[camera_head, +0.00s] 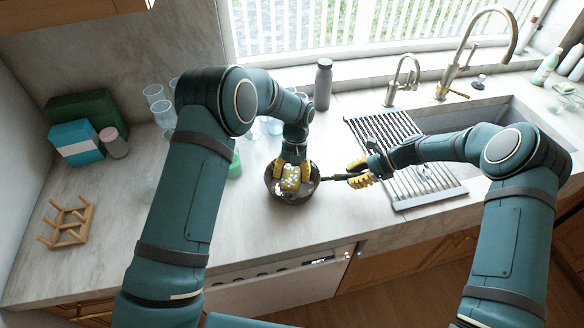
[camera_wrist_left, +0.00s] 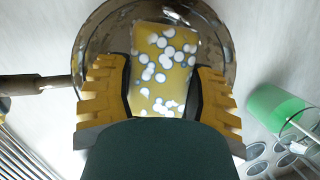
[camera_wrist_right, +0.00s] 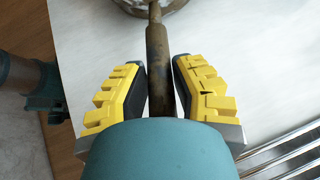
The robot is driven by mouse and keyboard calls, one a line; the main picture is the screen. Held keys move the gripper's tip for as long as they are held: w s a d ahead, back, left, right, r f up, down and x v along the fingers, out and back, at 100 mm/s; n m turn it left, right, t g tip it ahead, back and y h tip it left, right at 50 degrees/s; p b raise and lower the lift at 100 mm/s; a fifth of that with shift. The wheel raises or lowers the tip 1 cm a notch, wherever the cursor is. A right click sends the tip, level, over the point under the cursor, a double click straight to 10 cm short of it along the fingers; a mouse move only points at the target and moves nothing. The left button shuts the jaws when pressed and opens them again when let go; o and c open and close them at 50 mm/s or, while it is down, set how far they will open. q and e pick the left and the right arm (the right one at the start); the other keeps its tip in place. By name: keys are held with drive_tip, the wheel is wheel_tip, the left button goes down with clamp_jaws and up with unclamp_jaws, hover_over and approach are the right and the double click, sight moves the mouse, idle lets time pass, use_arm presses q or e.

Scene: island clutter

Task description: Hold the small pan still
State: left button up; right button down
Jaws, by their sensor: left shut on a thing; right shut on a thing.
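The small pan (camera_head: 290,199) stands on the counter, a round metallic pan whose dark handle points right. The pan also shows in the left wrist view (camera_wrist_left: 88,45). My right gripper (camera_head: 359,174) is shut on the pan's handle (camera_wrist_right: 158,60), which lies between its yellow fingers. My left gripper (camera_head: 292,176) is above the pan, shut on a yellow sponge (camera_wrist_left: 165,65) with white spots. The sponge is inside the pan's outline; whether it touches the pan's bottom cannot be told.
A metal drying rack (camera_head: 430,185) lies right of the pan beside the sink (camera_head: 490,110). A grey bottle (camera_head: 323,85) stands behind. Several glasses (camera_head: 156,97) and a green cup (camera_wrist_left: 275,107) stand near my left arm. A wooden rack (camera_head: 68,224) is far left. The counter's front edge is close to the pan.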

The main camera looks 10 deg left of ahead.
use_arm(q)
wheel_tip(320, 180, down, 3)
drive_tip(key=shift+w+r, duration=0.2)
drive_tip(key=shift+w, duration=0.85)
drive_tip(key=shift+w+d, duration=0.1)
drive_tip(key=shift+w, duration=0.1)
drive_tip(key=shift+s+d, duration=0.15)
drive_tip(key=shift+s, duration=1.05)
drive_tip(key=shift+f, duration=0.4)
drive_tip(key=shift+w, duration=1.2)
drive_tip(key=shift+s, duration=0.15)
